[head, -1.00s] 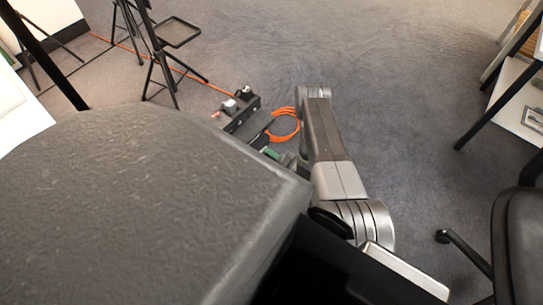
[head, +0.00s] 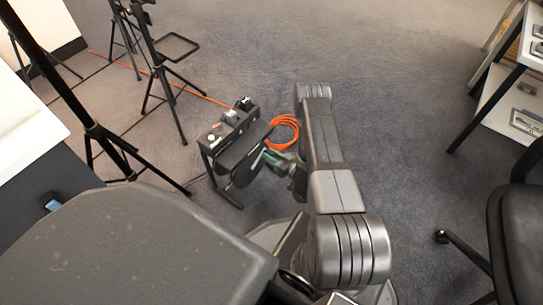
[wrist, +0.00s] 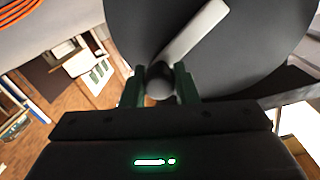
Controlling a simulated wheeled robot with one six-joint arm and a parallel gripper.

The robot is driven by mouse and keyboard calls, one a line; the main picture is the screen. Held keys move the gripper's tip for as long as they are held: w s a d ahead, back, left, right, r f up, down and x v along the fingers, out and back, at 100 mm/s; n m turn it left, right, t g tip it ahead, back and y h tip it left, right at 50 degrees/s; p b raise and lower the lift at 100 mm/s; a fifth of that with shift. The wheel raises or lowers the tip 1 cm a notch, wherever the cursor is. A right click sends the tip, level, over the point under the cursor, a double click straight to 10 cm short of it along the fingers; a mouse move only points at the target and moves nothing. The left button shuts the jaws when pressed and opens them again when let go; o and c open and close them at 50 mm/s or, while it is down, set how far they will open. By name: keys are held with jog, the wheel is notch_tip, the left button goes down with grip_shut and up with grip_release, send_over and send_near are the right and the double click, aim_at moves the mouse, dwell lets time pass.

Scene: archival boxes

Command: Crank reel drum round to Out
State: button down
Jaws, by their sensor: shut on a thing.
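The cable reel stands on the carpet in the head view, with its dark drum (head: 246,166) in a black frame (head: 216,145). In the wrist view the drum (wrist: 262,45) is a large dark disc crossed by a pale grey crank arm (wrist: 196,34). My gripper (wrist: 160,84) is shut on the crank's dark round knob (wrist: 159,80), one finger on each side. In the head view my gripper (head: 272,160) is at the drum's near right side, partly hidden by my arm. No Out mark is readable.
Orange cable (head: 284,131) lies coiled behind the reel, and an orange line runs to the back left. Black tripod stands (head: 166,80) are left of it. A shelf table (head: 490,100) and black chair (head: 515,240) are at the right. Carpet between is clear.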

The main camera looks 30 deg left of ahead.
jog(key=shift+s+r, duration=0.1)
jog(key=shift+r, duration=0.05)
dwell(0.4)
jog(key=c, duration=1.1)
grip_release()
